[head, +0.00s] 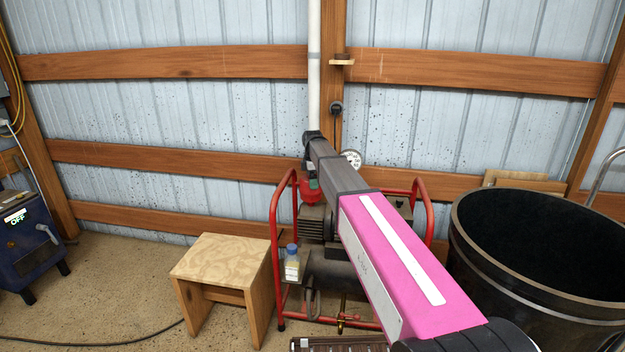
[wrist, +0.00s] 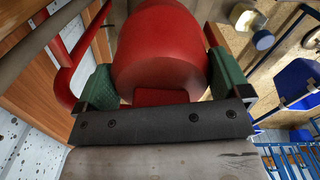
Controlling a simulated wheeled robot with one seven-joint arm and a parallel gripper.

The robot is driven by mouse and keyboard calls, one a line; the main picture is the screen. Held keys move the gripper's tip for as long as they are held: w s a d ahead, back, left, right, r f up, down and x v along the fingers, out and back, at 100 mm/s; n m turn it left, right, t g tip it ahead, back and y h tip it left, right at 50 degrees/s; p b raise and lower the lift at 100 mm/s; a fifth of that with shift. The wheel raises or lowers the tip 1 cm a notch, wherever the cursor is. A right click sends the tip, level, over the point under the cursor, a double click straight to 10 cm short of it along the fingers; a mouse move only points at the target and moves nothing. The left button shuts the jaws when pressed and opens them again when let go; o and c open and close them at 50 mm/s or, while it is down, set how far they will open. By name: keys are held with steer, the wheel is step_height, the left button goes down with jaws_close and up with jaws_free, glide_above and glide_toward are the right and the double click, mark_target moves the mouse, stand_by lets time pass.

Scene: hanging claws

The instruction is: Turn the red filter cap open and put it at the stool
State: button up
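The red filter cap (head: 311,194) sits on the compressor, behind the red tube frame, and fills the upper middle of the wrist view (wrist: 160,50). My gripper (wrist: 162,82) has a green pad on each side of the cap. Both pads appear to touch it, with no clear gap. In the head view my gripper (head: 313,178) reaches down onto the cap, and my forearm hides part of the compressor. The wooden stool (head: 222,258) stands on the floor left of the compressor. The visible part of its top is bare.
The red tube frame (head: 274,235) rises close to the cap, also on the left in the wrist view (wrist: 72,60). A blue-capped bottle (head: 292,266) stands between stool and compressor. A large black barrel (head: 530,290) is at right. A blue machine (head: 27,240) is at far left.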

steer(key=c, duration=0.6)
steer(key=n, duration=0.2)
steer(key=shift+w+n, duration=0.1)
steer(key=shift+n, duration=0.2)
steer(key=o, duration=0.8)
steer(key=shift+n, duration=0.4)
steer(key=shift+o, duration=0.2)
steer(key=shift+r, duration=0.15)
steer(key=shift+r, duration=2.85)
